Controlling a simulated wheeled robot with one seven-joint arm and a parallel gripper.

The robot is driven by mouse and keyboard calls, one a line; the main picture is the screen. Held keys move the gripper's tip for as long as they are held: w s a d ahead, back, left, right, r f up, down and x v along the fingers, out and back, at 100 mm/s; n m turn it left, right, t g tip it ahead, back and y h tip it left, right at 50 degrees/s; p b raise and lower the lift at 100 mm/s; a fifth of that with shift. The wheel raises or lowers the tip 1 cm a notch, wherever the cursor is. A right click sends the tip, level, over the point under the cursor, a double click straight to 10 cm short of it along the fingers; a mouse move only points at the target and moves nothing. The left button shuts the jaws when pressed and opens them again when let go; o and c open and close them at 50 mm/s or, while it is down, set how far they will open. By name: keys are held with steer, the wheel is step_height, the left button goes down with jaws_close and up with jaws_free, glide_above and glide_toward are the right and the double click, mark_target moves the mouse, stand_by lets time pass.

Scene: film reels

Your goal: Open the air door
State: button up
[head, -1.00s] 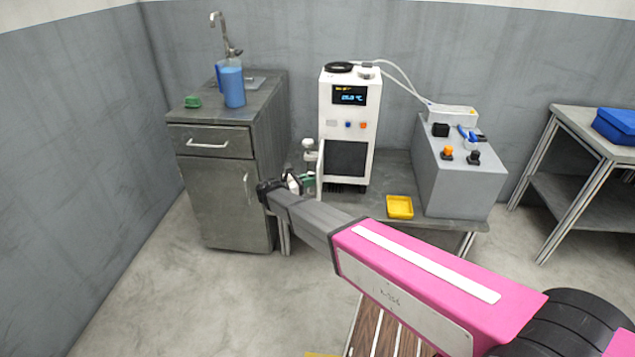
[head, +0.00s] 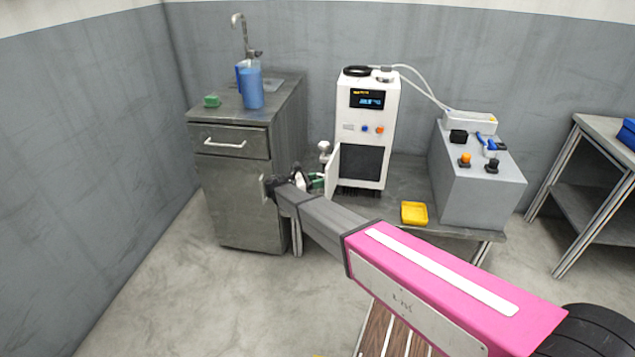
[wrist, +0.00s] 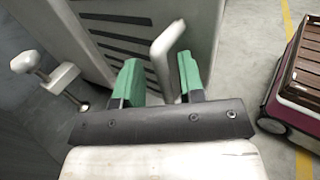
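The white machine (head: 392,112) stands on a low table in the head view, with a dark opening (head: 360,163) low in its front. Its white air door (head: 334,172) stands swung out at the opening's left side. In the wrist view the door's slotted face (wrist: 125,35) fills the upper middle, with a bent pale handle (wrist: 160,52). My gripper (wrist: 160,75) is at the handle, its green fingers apart. The handle runs between them, with a gap visible on each side. In the head view my gripper (head: 314,182) is partly hidden by the arm and door.
A grey cabinet (head: 228,205) with a sink stands close to the left of my gripper. A knobbed white fitting (wrist: 45,70) is left of the fingers. A yellow tray (head: 414,213) and grey box (head: 480,190) are on the right. Floor at the front left is clear.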

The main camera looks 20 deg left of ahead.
steer(key=v, duration=1.1)
stand_by(0.5)
